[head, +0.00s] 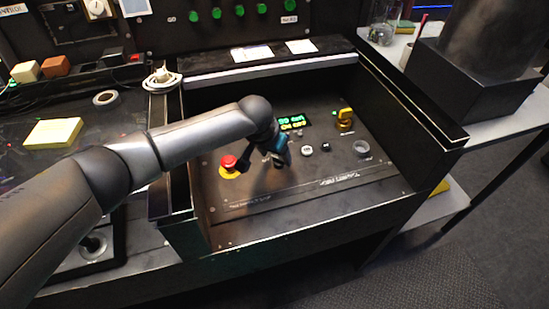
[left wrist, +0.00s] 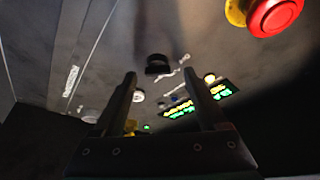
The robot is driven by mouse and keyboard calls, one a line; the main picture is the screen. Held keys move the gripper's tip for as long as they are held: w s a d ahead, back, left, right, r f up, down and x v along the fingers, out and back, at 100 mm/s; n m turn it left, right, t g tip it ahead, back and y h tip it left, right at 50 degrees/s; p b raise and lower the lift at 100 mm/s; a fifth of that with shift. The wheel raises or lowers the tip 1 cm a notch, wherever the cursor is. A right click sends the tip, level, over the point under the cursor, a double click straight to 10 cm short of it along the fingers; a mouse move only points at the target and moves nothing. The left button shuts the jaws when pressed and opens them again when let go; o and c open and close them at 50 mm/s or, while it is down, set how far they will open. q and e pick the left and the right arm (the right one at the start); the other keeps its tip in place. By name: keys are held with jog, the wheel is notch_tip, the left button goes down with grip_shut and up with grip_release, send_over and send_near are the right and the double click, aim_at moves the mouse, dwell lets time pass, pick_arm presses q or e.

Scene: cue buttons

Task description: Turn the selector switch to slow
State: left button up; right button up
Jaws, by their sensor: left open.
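The control panel (head: 300,180) is a dark sloped board in a black box. In the left wrist view a short black knob (left wrist: 158,65), likely the selector switch, stands on the panel with pale lettering beside it. Which way it points is unclear. My left gripper (head: 276,160) is low over the panel, right of the red button, and covers this area in the head view. In the left wrist view its two fingers (left wrist: 160,82) are apart with nothing held, and the knob shows just beyond and between their tips. Contact cannot be judged. My right gripper is not in view.
A red mushroom button (head: 229,162) on a yellow base sits left of my gripper.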

pick_arm(q)
jog(key=shift+w+f, duration=0.1)
jog(key=shift+f, duration=0.55)
